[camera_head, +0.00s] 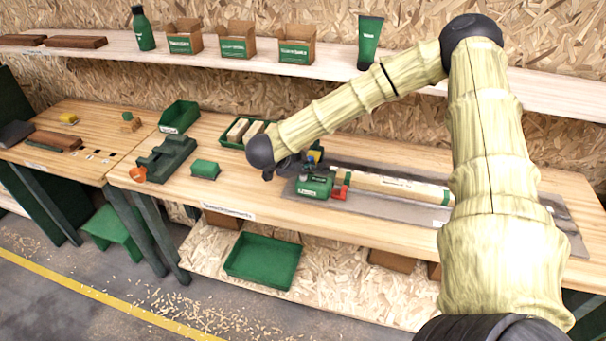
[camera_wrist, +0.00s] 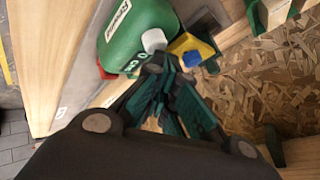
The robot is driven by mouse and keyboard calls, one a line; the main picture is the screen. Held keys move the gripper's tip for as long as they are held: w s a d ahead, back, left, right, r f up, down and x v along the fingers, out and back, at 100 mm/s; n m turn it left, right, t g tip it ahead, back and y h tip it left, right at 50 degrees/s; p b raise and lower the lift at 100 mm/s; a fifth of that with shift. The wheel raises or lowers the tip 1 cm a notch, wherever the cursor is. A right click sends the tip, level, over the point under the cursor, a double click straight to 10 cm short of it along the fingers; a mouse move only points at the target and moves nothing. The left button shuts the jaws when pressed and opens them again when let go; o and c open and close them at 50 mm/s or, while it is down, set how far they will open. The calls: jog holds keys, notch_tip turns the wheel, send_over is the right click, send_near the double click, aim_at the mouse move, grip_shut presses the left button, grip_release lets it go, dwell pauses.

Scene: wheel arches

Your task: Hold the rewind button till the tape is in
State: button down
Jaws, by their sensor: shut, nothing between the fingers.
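A green housing with a white label (camera_head: 315,187) lies on the grey mat, with a red part (camera_head: 340,192) at its right end. A long pale strip (camera_head: 395,187) runs right from it to a green end piece. In the wrist view the green housing (camera_wrist: 132,30) carries a white round knob (camera_wrist: 153,40). Beside it is a yellow block (camera_wrist: 188,44) with a blue knob (camera_wrist: 192,59). I cannot tell which knob is the rewind button. My gripper (camera_wrist: 168,92) is shut and empty, its dark green fingers close to the white knob; contact is unclear.
The grey mat (camera_head: 505,222) covers the right part of the bench. Left of the housing stand a small green block (camera_head: 204,169), a dark green fixture (camera_head: 165,158), and green bins (camera_head: 179,117). A shelf (camera_head: 335,68) with boxes and bottles runs behind.

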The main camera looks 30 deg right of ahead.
aim_at(306, 176)
jog(key=shift+r+p, duration=0.45)
jog(key=shift+r, duration=0.25)
jog(key=shift+r+p, duration=2.15)
jog(key=shift+r, duration=0.4)
jog(key=shift+f, duration=0.1)
